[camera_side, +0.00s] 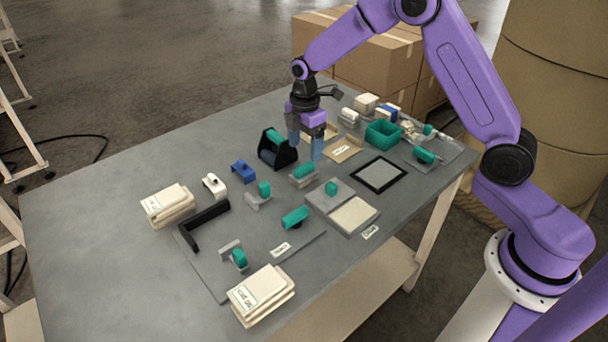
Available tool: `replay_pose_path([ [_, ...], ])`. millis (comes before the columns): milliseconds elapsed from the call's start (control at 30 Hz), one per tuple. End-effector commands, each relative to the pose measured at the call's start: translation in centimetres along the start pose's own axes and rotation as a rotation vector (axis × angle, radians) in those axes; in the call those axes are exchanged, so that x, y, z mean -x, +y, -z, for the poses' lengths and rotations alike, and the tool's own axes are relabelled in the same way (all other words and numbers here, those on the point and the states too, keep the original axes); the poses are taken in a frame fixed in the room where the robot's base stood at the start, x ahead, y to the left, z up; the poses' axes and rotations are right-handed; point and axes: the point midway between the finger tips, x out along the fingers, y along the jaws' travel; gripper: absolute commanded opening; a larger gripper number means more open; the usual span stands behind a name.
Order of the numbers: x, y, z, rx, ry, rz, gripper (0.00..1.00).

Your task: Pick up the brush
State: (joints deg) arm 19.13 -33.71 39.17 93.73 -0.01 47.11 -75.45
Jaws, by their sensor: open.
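My gripper (305,148) points down over the far middle of the grey table, its two blue-grey fingers apart with nothing seen between them. Several small tools with teal handles lie on the table, and I cannot tell for sure which is the brush. One grey tool with a teal handle (303,173) lies just in front of and below my fingers. Another grey tool with a teal grip (258,196) lies to its left and nearer. A third grey tool with a teal grip (238,258) lies near the front left. I see no contact between the fingers and any tool.
A black stand with a teal roll (277,153) is close left of my gripper. A teal bin (383,136) and small items stand at right. Paper stacks (168,206) and a black angle bracket (205,226) lie left. The table's (95,232) left end is clear.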

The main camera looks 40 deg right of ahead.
Motion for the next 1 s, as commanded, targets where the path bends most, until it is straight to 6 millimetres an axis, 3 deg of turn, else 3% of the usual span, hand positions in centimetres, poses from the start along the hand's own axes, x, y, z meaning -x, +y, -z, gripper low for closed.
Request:
replay_pose_path([
  [100,-1.9,-0.1,-0.1,-0.001,-0.001,0.003,0.77],
  [367,-3.5,0.0,-0.1,-0.001,0.0,0.001,0.77],
  [700,-7.7,0.5,-0.2,-0.001,-0.001,0.003,0.77],
  [1000,-8.4,0.6,-0.2,-0.001,0.0,0.0,0.77],
])
